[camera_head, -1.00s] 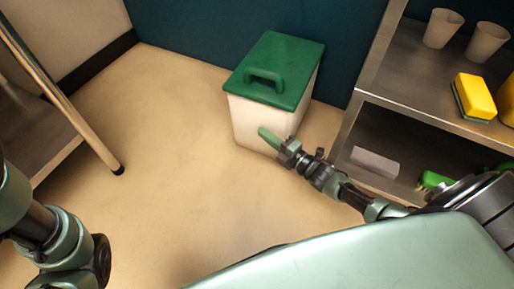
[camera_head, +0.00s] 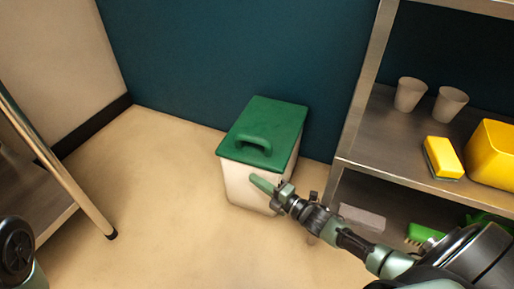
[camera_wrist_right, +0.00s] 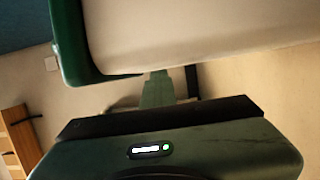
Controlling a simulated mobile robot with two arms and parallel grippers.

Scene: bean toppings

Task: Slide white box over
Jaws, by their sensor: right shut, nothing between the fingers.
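The white box (camera_head: 246,190) stands upright on the floor against the dark teal wall, with a green lid (camera_head: 265,130) and a green handle on top. My right gripper (camera_head: 262,184) is shut and empty, its fingertips at the front face of the box; whether they touch it I cannot tell. In the right wrist view the box's white side (camera_wrist_right: 200,30) fills the top, with the green lid's edge (camera_wrist_right: 72,45) at left. The shut fingers (camera_wrist_right: 157,90) point at the box. Of my left arm only a dark rounded part shows at the lower left; its gripper is out of view.
A metal shelf unit (camera_head: 375,145) stands right of the box, holding two cups (camera_head: 430,98), a yellow sponge (camera_head: 443,158) and a yellow container (camera_head: 495,152). A green brush (camera_head: 424,233) lies lower down. A metal-legged table (camera_head: 60,175) is at left. Floor between is clear.

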